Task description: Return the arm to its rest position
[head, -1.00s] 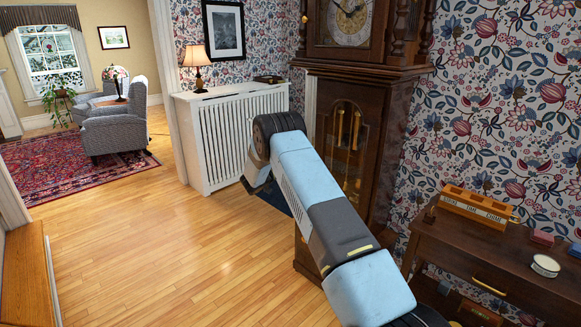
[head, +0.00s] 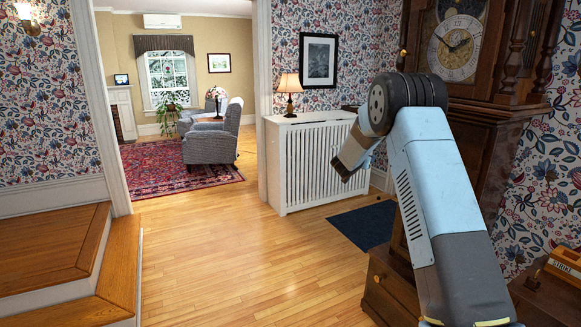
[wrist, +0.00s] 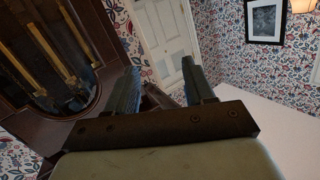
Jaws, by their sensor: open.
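My arm (head: 435,190) rises from the lower right of the head view, bent at a dark joint in front of the clock's left side. A short link points down and left, in front of the white radiator cover. I cannot make out the fingertips in the head view. In the wrist view my gripper (wrist: 163,88) has two fingers spread well apart with nothing between them. Beyond them are a white door (wrist: 165,35) and patterned wallpaper.
The tall clock (head: 455,45) stands close behind my arm; its glazed case (wrist: 50,50) fills the wrist view's left. The radiator cover (head: 310,165) bears a lamp (head: 289,90). Wooden steps (head: 60,250) are at left. Open floor (head: 230,260) lies between. An orange block (head: 560,262) is at lower right.

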